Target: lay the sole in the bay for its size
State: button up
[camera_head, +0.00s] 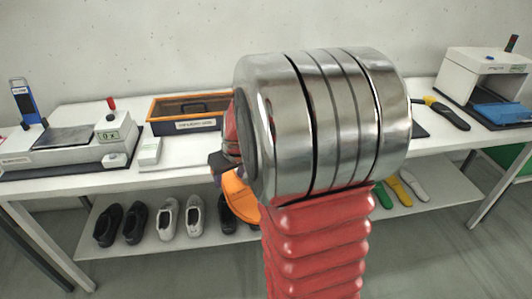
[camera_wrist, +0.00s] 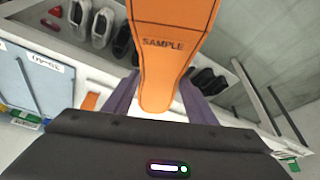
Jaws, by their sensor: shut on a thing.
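An orange sole (camera_wrist: 165,60) marked "SAMPLE" stands out between the purple fingers of my gripper (camera_wrist: 157,100) in the wrist view. The gripper is shut on one end of it, and the sole's far end runs out of the top of the picture. In the head view the orange sole (camera_head: 240,196) shows left of my arm, in front of the bench's front edge. My arm hides most of the gripper there. A blue panel (camera_wrist: 30,88) with a white label shows at the left of the wrist view; I cannot tell whether it is a bay.
The white bench (camera_head: 75,187) carries a weighing device (camera_head: 70,140), an orange-edged black case (camera_head: 188,127), a black-and-yellow item (camera_head: 447,113) and a white machine (camera_head: 480,68). Shoes (camera_head: 180,217) and coloured soles (camera_head: 400,190) lie on the lower shelf. My arm hides the bench's middle.

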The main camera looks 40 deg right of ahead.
jog(key=w+a+f+n, duration=0.1)
jog(key=w+a, duration=0.3)
jog(key=a, duration=0.7)
jog(key=w+a+f+n+y, duration=0.1)
jog(key=w+a+f, duration=0.2)
jog(key=a, duration=0.7)
jog(key=shift+w+a, duration=0.4)
jog(key=shift+w, duration=0.1)
jog(key=shift+d, duration=0.1)
